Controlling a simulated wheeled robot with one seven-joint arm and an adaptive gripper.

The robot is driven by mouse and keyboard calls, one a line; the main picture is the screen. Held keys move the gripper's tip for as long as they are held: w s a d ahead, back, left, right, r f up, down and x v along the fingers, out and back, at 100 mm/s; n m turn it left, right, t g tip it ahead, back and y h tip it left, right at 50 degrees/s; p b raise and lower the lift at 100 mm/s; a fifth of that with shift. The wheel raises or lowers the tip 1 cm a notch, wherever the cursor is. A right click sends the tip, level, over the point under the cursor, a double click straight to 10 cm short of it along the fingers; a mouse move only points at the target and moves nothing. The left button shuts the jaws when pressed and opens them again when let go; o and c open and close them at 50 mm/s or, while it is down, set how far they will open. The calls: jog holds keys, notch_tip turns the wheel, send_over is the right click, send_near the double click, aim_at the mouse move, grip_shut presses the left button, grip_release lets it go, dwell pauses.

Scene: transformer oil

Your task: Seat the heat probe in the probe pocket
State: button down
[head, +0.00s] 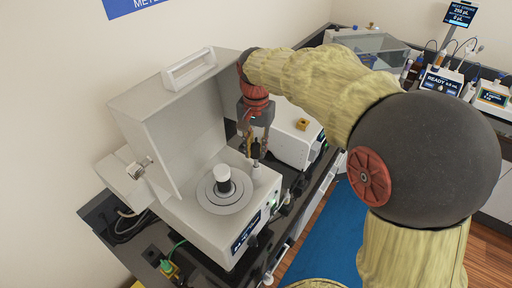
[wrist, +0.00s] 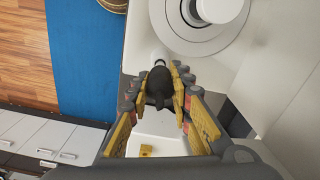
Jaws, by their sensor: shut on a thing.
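My gripper (head: 256,148) is over the right side of the white instrument (head: 225,233), beside its round plate. In the wrist view my gripper (wrist: 160,82) is shut on the heat probe (wrist: 158,88), whose dark, rounded grip lies between the yellow finger pads. A pale metallic piece (wrist: 158,57) shows just past the dark grip; I cannot tell whether it is the probe's shaft or a collar on the instrument. The probe looks near upright in the head view. The probe pocket is not clearly seen; the fingers and probe hide the spot below them.
A dark vessel with a white cap (head: 221,173) stands on the round plate (head: 223,198), left of my gripper. The instrument's raised lid (head: 180,130) stands close behind and left. Another white box (head: 298,135) with a small yellow block (head: 302,124) is to the right.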

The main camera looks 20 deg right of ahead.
aim_at(256, 157)
jog(key=shift+f+b, duration=1.1)
jog(key=shift+f, duration=0.85)
jog(key=c, duration=1.5)
grip_release()
jog(key=shift+c, duration=0.2)
notch_tip(256, 157, up, 12)
jog(key=s+f+n+t+b, duration=0.5)
jog(key=s+f+n+b, duration=0.2)
jog(key=s+f+b, duration=1.1)
jog(key=s+f, duration=0.4)
jog(key=f, duration=0.1)
jog(key=shift+n+t, duration=0.3)
jog(key=shift+n, duration=0.1)
